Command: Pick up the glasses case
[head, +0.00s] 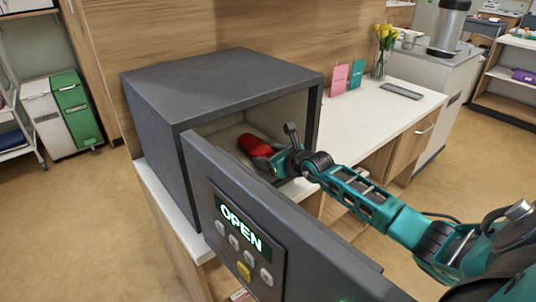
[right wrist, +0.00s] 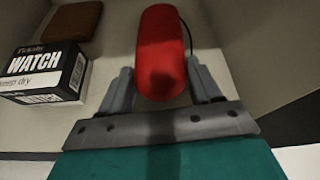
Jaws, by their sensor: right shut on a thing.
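The glasses case (head: 254,145) is red and rounded, and it lies inside the open grey safe (head: 222,78). It fills the middle of the right wrist view (right wrist: 160,45). My right gripper (head: 278,157) reaches in through the safe's opening. Its two fingers (right wrist: 160,78) are at either side of the near end of the case, shut on it. Part of the case's near end is hidden by the gripper in the head view. My left gripper is not in view.
The safe's door (head: 225,190), reading OPEN, stands open in front, close to my right arm. Inside, a watch box (right wrist: 42,75) and a brown item (right wrist: 73,20) lie left of the case. A flower vase (head: 379,66) and cards (head: 340,79) stand on the counter (head: 345,125).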

